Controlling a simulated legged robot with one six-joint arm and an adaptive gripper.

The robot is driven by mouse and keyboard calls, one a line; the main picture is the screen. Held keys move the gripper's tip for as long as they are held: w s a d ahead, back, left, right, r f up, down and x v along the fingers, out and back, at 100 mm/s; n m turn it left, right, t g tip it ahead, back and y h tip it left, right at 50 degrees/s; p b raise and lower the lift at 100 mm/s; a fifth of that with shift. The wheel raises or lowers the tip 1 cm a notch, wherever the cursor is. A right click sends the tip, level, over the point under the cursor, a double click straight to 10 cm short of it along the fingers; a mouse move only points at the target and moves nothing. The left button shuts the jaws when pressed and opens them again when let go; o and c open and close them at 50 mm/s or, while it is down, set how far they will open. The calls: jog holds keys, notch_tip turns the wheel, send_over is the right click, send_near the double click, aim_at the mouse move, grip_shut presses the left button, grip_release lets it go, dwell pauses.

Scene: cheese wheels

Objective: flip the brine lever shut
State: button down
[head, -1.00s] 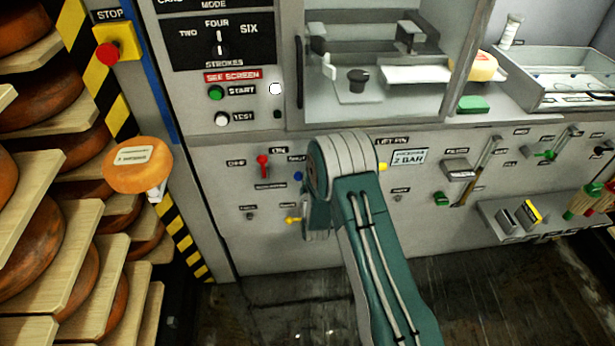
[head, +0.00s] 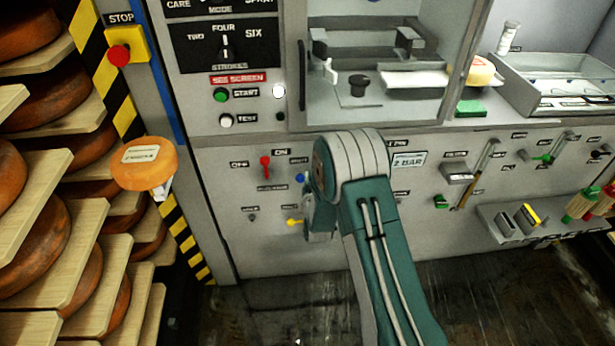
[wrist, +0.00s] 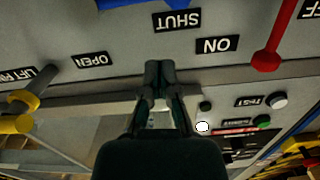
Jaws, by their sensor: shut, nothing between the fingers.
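My gripper (wrist: 160,68) is shut and empty in the wrist view, where the panel appears upside down. Its tips are by the panel below the SHUT label (wrist: 177,20), with the OPEN label (wrist: 91,60) to the left.
A red lever (head: 265,166) stands by ON and OFF; it also shows in the wrist view (wrist: 275,42). A yellow handle (head: 294,222) is below. A yellow-ended lift pin (wrist: 22,112) is at the wrist view's left. Cheese shelves (head: 90,255) stand left.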

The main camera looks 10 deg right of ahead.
jog(key=s, duration=0.7)
jog(key=shift+s+r, duration=0.2)
jog(key=s+d+r+g, duration=0.2)
jog(key=s+r+g, duration=0.15)
jog(key=r, duration=0.55)
jog(key=s+d+r+g, duration=0.15)
jog(key=s+r, duration=0.25)
jog(key=r, duration=0.6)
jog(key=s+d+r+g, duration=0.1)
jog(key=s+r+g, duration=0.1)
jog(key=s, duration=0.6)
jog(key=s+d+r+g, duration=0.1)
jog(key=s+r+g, duration=0.1)
jog(key=s, duration=0.7)
jog(key=s+d+r+n+g, duration=0.1)
jog(key=s+d+r+g, duration=0.1)
jog(key=s, duration=0.6)
jog(key=shift+s+r+g, duration=0.2)
jog(key=shift+r+g, duration=0.1)
jog(key=shift+g, duration=0.1)
